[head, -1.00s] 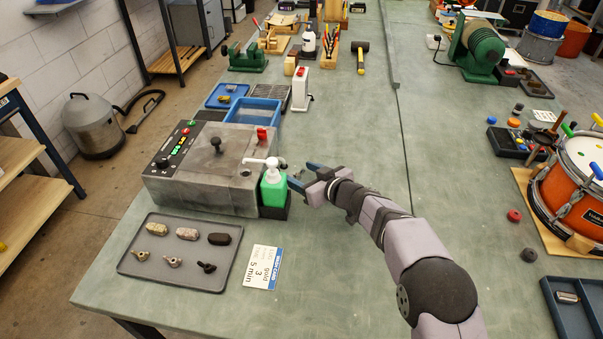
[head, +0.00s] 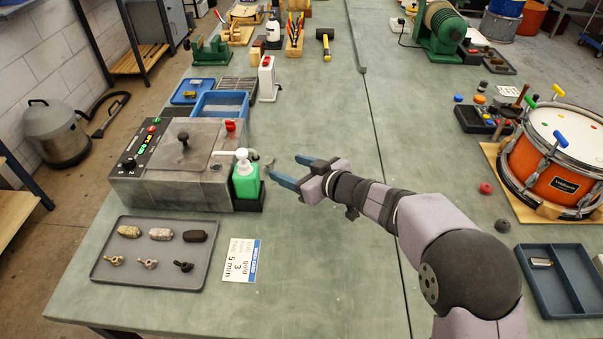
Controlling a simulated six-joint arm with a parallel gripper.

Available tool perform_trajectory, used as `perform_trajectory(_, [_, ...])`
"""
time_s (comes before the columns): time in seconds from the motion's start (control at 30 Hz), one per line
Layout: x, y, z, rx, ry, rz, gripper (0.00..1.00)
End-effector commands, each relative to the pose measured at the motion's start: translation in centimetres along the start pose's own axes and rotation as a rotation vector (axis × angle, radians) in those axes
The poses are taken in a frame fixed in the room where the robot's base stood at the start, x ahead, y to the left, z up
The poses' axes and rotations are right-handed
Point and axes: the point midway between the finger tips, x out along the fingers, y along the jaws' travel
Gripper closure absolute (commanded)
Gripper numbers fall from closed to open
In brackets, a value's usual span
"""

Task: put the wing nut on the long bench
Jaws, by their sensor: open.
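Three small winged pieces that look like wing nuts lie in a row at the front of a grey tray (head: 150,282): a brass-toned one (head: 116,261), a paler one (head: 147,263) and a black one (head: 183,266). The tray rests on the green-grey long bench (head: 330,290), near its left edge. My gripper (head: 288,170) is open and empty, its two blue fingers pointing left. It is just right of a green pump bottle (head: 246,180), apart from it, and well away from the tray.
Behind the tray stands a grey control box (head: 172,180) with a black knob. Three oblong blocks (head: 160,234) lie behind the winged pieces. A printed card (head: 241,260) lies right of the tray. An orange drum (head: 550,165) and a blue tray (head: 568,318) stand right. The bench's front middle is clear.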

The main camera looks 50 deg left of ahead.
Motion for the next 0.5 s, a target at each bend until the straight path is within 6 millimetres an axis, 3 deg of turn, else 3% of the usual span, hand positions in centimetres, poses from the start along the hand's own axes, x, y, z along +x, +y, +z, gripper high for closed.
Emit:
perform_trajectory(0.2, [-2.7, 0.1, 0.0, 0.001, 0.0, 0.001, 0.42])
perform_trajectory(0.5, [-4.0, 0.0, 0.0, 0.0, 0.001, -0.001, 0.39])
